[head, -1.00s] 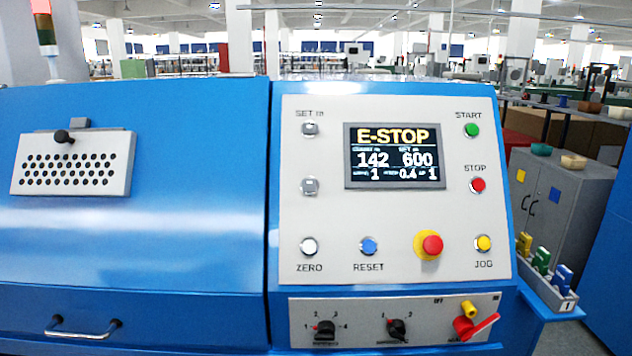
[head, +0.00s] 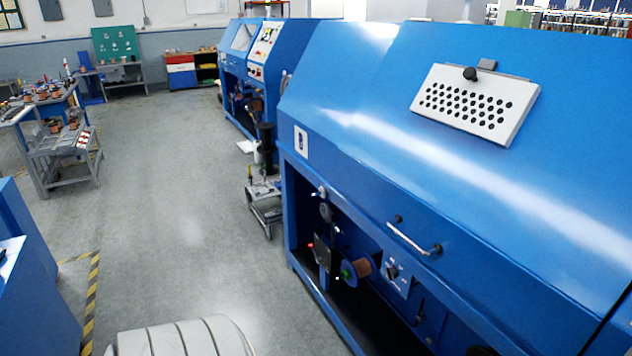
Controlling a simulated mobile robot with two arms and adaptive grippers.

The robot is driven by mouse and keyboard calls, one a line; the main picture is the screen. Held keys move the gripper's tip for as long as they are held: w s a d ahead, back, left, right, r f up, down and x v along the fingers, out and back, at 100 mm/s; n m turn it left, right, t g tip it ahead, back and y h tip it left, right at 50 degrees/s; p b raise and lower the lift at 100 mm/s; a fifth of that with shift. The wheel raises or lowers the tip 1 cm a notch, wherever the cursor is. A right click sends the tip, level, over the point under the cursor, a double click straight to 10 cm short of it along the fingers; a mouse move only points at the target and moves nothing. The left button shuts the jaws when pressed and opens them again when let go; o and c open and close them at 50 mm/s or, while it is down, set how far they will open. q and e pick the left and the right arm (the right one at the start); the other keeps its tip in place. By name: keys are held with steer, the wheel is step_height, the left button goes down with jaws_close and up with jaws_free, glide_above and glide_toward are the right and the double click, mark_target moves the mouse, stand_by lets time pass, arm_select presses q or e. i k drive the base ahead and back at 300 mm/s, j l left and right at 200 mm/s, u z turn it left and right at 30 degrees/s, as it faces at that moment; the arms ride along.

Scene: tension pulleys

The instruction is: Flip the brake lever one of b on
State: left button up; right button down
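A large blue machine (head: 330,120) fills the right half of the head view. In its open lower bay a spool (head: 356,270) with a copper-coloured winding sits beside a small knob panel (head: 395,274). Small dark pulley-like parts (head: 326,212) are mounted left of the spool. The label "b" cannot be read, and I cannot make out a brake lever for certain. Neither of my grippers is in the picture.
A second blue machine (head: 262,75) stands farther back. A grey trolley (head: 62,160) with loose parts is at the left. A small metal stand (head: 264,203) is by the near machine's end. The grey aisle floor (head: 170,215) between is clear.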

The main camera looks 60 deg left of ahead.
mark_target(319, 259)
steer(key=u, duration=1.9)
steer(key=i+j, duration=0.45)
steer(key=i+j+u, duration=0.15)
steer(key=i+j, duration=0.7)
steer(key=i, duration=0.25)
steer(key=i+j+u, duration=0.1)
steer(key=i+j, duration=0.3)
steer(key=i, duration=0.1)
